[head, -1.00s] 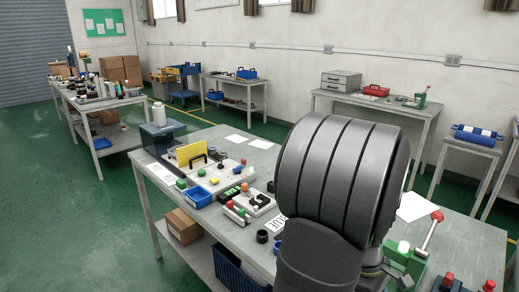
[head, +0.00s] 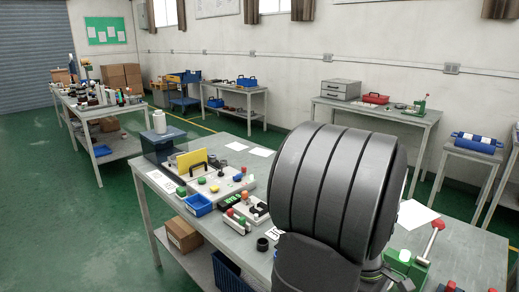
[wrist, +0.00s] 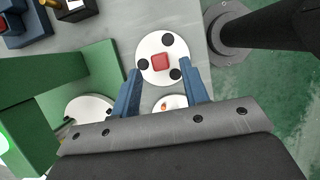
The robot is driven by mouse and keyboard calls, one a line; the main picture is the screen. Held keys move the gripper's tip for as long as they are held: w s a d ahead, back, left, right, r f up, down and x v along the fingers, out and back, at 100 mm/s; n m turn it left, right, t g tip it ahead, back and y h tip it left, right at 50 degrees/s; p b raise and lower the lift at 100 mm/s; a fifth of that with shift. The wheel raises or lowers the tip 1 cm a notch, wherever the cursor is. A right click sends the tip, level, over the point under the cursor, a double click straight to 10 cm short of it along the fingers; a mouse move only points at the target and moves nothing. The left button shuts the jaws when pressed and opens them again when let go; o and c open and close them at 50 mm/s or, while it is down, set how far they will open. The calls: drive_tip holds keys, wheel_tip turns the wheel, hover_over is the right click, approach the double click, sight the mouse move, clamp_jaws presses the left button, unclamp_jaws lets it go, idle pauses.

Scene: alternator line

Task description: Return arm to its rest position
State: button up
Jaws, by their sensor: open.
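My gripper shows in the wrist view (wrist: 162,88) as two blue fingers spread apart with nothing between the tips. Beyond the fingertips is a white disc (wrist: 147,48) with a red square and several black dots, apart from the fingers. A second white round piece (wrist: 172,102) with a small orange mark shows between the fingers, partly hidden by the gripper body. In the head view my dark grey arm link fills the centre right and hides my gripper.
The grey workbench (head: 462,245) holds a blue tray (head: 198,205), a yellow panel (head: 190,159) and a green fixture with a red-knobbed lever (head: 432,238). In the wrist view a green block (wrist: 98,62) stands left of the fingers. Other benches line the wall.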

drive_tip(key=shift+x, duration=1.15)
wheel_tip(320, 180, up, 4)
drive_tip(key=shift+f, duration=0.15)
drive_tip(key=s+d+r, duration=0.3)
drive_tip(key=s+r, duration=0.4)
drive_tip(key=s, duration=0.5)
drive_tip(key=w+a+r+n+t+h, duration=0.1)
drive_tip(key=w+r+n, duration=0.2)
drive_tip(key=w, duration=1.1)
drive_tip(key=w+a+r+n+t, duration=0.1)
drive_tip(key=w+a+r+n, duration=0.2)
drive_tip(key=w, duration=1.1)
drive_tip(key=a+x, duration=0.1)
drive_tip(key=x, duration=0.6)
drive_tip(key=shift+w+f, duration=0.25)
drive_tip(key=shift+w, duration=0.25)
drive_tip(key=shift+a, duration=0.1)
